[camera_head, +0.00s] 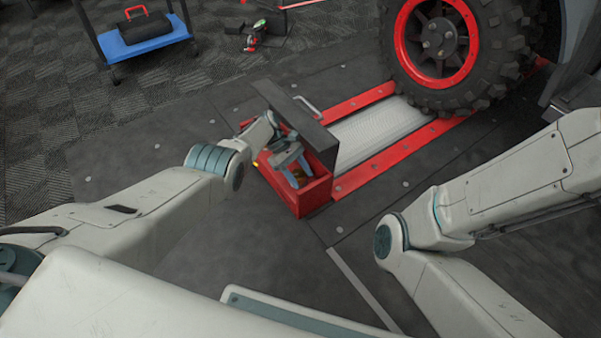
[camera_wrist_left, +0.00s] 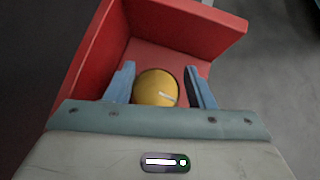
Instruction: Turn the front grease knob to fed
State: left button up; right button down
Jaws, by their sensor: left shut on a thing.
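The front grease knob (camera_wrist_left: 155,86) is a round yellow knob with a short white mark on its face, inside a red box (camera_wrist_left: 75,85). In the head view the red box (camera_head: 313,197) stands at the near end of the roller bed, with a dark raised panel (camera_head: 297,113) on it. My left gripper (camera_head: 296,174) reaches down into the box. In the left wrist view its blue fingers (camera_wrist_left: 158,88) stand on either side of the knob, shut on it. The fingers partly hide the knob in the head view. My right gripper is out of view.
A cart with a blue tray (camera_head: 146,45) and a drill (camera_head: 254,35) are at the back left. The floor before the box is clear.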

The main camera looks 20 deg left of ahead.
pick_arm(q)
jog(key=shift+s+a+f, duration=0.25)
jog(key=shift+s+a, duration=0.05)
jog(key=shift+s, duration=0.05)
jog(key=o, duration=0.6)
jog(key=shift+o, duration=1.3)
jog(key=shift+s+a+r, duration=0.1)
jog(key=shift+r, duration=0.05)
jog(key=shift+w+d+r, duration=0.1)
jog(key=shift+w+d, duration=0.1)
